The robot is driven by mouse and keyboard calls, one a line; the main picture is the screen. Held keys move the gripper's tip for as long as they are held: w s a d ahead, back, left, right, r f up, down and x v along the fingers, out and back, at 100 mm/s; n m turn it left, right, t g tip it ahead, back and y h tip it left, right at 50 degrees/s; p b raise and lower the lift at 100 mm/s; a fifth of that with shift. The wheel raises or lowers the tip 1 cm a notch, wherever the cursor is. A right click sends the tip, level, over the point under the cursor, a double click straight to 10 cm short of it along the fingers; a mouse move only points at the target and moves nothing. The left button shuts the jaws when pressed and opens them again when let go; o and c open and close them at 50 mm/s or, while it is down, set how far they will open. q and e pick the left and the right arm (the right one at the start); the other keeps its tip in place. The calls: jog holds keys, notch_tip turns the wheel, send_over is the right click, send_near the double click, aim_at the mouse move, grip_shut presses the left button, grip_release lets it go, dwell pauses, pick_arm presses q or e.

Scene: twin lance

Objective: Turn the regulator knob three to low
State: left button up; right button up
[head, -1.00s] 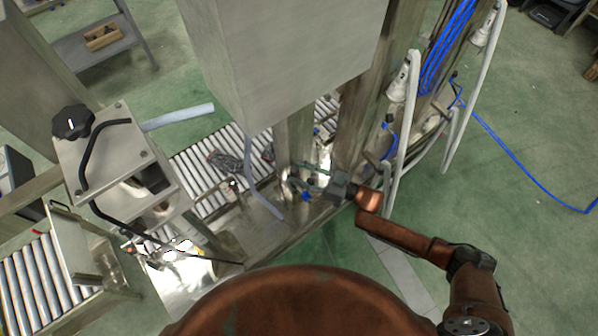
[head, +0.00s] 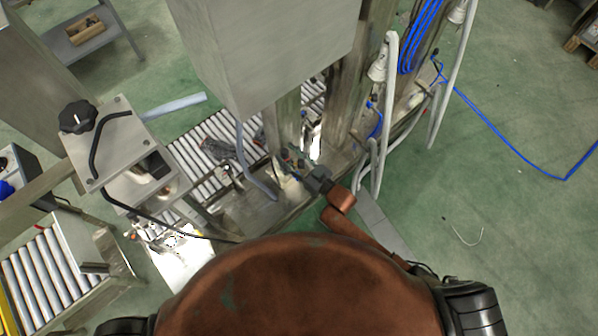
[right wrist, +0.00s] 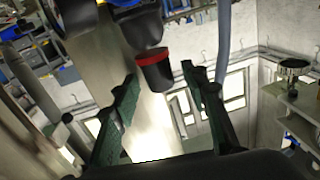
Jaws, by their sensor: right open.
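My right gripper (head: 292,164) is by the steel post at the machine's front, its arm coming from the lower right. In the right wrist view its two green fingers (right wrist: 160,80) are spread apart with nothing gripped. A black cylindrical knob with a red ring (right wrist: 155,73) hangs below a dark regulator body (right wrist: 139,27). It appears between the fingertips in the picture; I cannot tell how far beyond them it is. No number or setting on it is readable, and in the head view I cannot make it out. My left gripper is not in view.
A large steel box (head: 265,50) overhangs the roller conveyor (head: 195,150). White hoses (head: 388,120) and blue tubing (head: 425,35) hang right of the posts. A black star knob (head: 77,118) tops the left stand. Green floor at the right is mostly clear.

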jog(key=shift+s+a+m+t+h, duration=0.1)
jog(key=shift+s+m+t+h, duration=0.05)
jog(key=shift+m+t+h, duration=0.5)
jog(key=shift+a+f+m+t+h, duration=0.1)
jog(key=shift+m+t+h, duration=0.55)
jog(key=shift+h, duration=0.5)
jog(key=shift+s+d, duration=0.25)
jog(key=shift+s, duration=0.05)
jog(key=p+v, duration=0.1)
jog(key=v, duration=0.6)
jog(key=shift+a, duration=0.1)
